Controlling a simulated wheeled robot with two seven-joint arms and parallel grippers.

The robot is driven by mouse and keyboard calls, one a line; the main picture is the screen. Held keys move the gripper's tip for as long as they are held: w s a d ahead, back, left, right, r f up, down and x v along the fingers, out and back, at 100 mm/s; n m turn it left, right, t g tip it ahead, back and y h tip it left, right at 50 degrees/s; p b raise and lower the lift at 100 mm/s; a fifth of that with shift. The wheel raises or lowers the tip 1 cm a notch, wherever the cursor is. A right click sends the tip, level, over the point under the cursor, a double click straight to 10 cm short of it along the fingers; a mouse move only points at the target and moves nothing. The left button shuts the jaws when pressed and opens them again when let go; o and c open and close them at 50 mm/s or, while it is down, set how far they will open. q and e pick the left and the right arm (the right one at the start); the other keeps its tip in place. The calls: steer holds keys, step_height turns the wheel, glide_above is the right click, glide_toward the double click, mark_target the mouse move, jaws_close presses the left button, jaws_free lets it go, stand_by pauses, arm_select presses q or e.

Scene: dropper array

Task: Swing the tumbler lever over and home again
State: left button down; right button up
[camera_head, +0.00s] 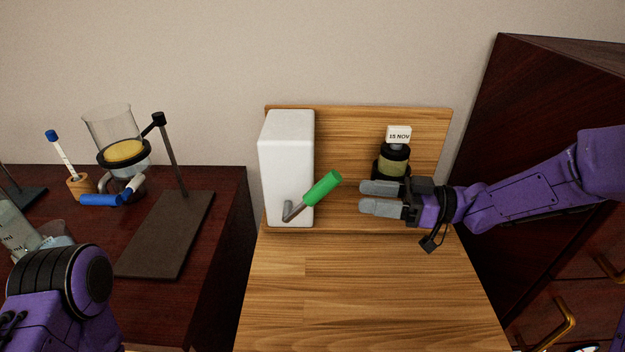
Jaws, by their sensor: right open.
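The tumbler lever (322,188) has a green grip on a bent grey metal arm. It is fixed low on the front of a white box (287,160), and its green end tilts up to the right. My right gripper (364,197) comes in from the right with its grey fingers pointing left. It is open and empty, a short way right of the green grip and apart from it. My left arm (60,290) shows at the lower left, but its fingers are not in the picture.
The box stands against a wooden backboard (345,125) on a wooden bench (350,300) with a clear front. A dark jar (393,160) with a "15 NOV" card stands behind my right gripper. Left, a dark table holds a stand (165,240), beaker (112,125) and blue-handled valve (100,200).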

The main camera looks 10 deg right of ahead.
mark_target(319, 187)
steer(key=x, duration=0.3)
steer(key=p+x, duration=0.1)
steer(key=x, duration=0.2)
steer(key=p+x, duration=0.1)
steer(key=x, duration=0.3)
steer(key=shift+s+a+r, duration=0.15)
steer(key=shift+s+a, duration=0.05)
steer(key=shift+s, duration=0.1)
steer(key=shift+a, duration=0.15)
jaws_close()
steer(key=shift+p, duration=0.3)
